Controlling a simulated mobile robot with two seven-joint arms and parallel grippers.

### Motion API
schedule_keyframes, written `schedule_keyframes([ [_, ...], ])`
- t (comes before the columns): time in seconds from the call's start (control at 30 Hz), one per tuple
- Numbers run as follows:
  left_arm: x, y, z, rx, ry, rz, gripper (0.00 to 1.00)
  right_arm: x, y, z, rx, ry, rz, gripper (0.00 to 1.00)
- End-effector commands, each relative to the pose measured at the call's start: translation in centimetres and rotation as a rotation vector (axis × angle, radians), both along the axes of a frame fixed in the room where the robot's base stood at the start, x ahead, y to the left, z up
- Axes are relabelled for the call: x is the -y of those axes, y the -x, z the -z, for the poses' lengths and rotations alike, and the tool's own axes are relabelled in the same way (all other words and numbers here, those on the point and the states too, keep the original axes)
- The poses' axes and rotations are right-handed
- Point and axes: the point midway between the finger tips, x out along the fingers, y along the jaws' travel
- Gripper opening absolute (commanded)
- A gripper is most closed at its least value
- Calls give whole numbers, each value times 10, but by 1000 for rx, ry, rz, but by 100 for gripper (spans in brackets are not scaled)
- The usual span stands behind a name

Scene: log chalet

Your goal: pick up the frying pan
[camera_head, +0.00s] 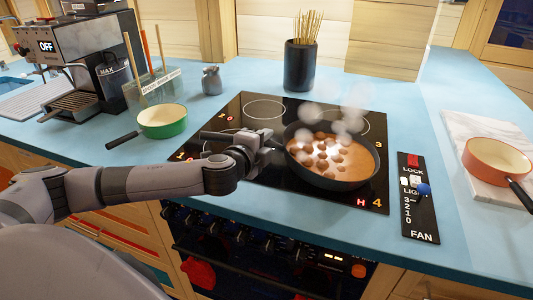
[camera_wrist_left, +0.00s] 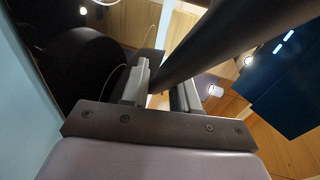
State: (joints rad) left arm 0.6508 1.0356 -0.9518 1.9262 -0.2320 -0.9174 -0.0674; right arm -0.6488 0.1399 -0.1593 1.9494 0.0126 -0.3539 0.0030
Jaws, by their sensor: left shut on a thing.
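The frying pan (camera_head: 333,180) is black and holds brown round pieces in sauce, with pale steam above. It is on or just over the right part of the black cooktop; I cannot tell whether its base touches the glass. My left gripper (camera_head: 262,141) is at the pan's left side, on its handle. In the left wrist view, the dark handle (camera_wrist_left: 210,45) passes between the two fingers of my left gripper (camera_wrist_left: 161,92), which is shut on it. My right gripper is not in view.
The cooktop (camera_head: 250,178) is set in a blue counter. A green pan (camera_head: 163,122) stands left, a red pan (camera_head: 497,160) on a marble board right. A fan control panel (camera_head: 418,215) lies right of the cooktop. A utensil pot (camera_head: 300,66) and coffee machine (camera_head: 85,65) stand behind.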

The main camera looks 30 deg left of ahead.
Motion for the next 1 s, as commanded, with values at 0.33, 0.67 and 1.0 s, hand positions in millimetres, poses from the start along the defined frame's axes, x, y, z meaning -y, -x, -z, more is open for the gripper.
schedule_keyframes([
  [0.33, 0, -1, -99, 25, 6, 1, 0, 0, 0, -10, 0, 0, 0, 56],
  [0.67, 0, -1, -149, 23, 6, 0, 0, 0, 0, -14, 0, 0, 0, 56],
  [1.0, 0, -1, -159, 21, 6, 2, 0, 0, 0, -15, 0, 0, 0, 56],
])
